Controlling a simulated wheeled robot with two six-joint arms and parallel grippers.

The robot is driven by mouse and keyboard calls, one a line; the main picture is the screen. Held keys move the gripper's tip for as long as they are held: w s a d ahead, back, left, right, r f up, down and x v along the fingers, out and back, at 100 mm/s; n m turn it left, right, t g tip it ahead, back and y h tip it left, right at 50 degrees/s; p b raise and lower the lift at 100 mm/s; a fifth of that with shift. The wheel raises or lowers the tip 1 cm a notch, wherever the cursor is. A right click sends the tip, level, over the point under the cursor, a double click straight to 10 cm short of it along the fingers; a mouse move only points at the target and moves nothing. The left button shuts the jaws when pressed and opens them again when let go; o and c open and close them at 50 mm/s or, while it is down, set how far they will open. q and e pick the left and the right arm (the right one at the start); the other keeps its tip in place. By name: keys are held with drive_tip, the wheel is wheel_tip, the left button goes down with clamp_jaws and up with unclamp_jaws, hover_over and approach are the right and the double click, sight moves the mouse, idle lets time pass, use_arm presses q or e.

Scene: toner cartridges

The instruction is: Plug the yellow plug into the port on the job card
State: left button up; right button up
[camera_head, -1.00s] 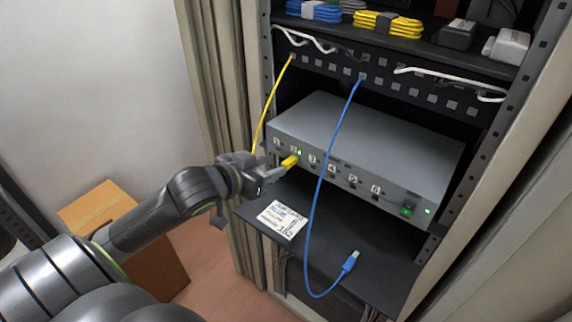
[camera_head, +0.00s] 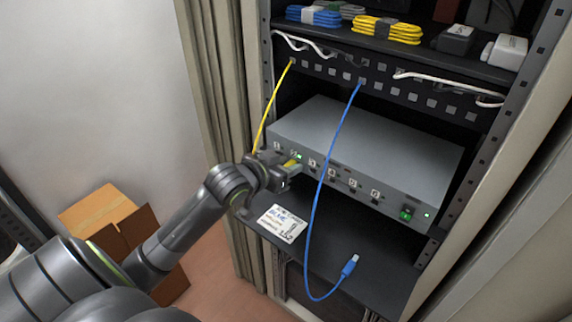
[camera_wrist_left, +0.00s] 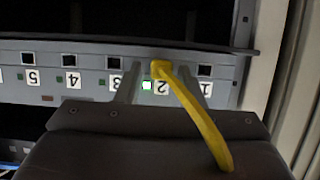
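The yellow plug (camera_head: 291,163) is at port 2 on the front of the grey switch box (camera_head: 375,140); in the left wrist view the plug (camera_wrist_left: 160,68) sits at the port above label 2, beside a lit green light. Its yellow cable (camera_head: 268,108) comes down from the panel above. My left gripper (camera_head: 289,174) is at the plug. In the left wrist view its fingers (camera_wrist_left: 165,90) stand apart on either side of the plug, with gaps. The job card (camera_head: 282,223) lies on the shelf below; its writing is too small to read surely. My right gripper is out of view.
A blue cable (camera_head: 317,210) hangs in front of the switch, its loose plug (camera_head: 349,266) on the black shelf (camera_head: 370,245). Coiled cables (camera_head: 388,29) and adapters lie on the upper shelf. Rack posts stand at both sides. A cardboard box (camera_head: 115,220) is on the floor.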

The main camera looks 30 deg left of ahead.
use_arm(q)
clamp_jaws()
drive_tip(key=shift+c, duration=2.3)
unclamp_jaws()
clamp_jaws()
drive_tip(key=shift+s, duration=0.35)
drive_tip(key=shift+s+a+p, duration=0.1)
drive_tip(key=shift+s+p, duration=0.35)
drive_tip(key=shift+p, duration=0.1)
drive_tip(key=shift+s+p, duration=0.6)
drive_tip(key=shift+s, duration=0.35)
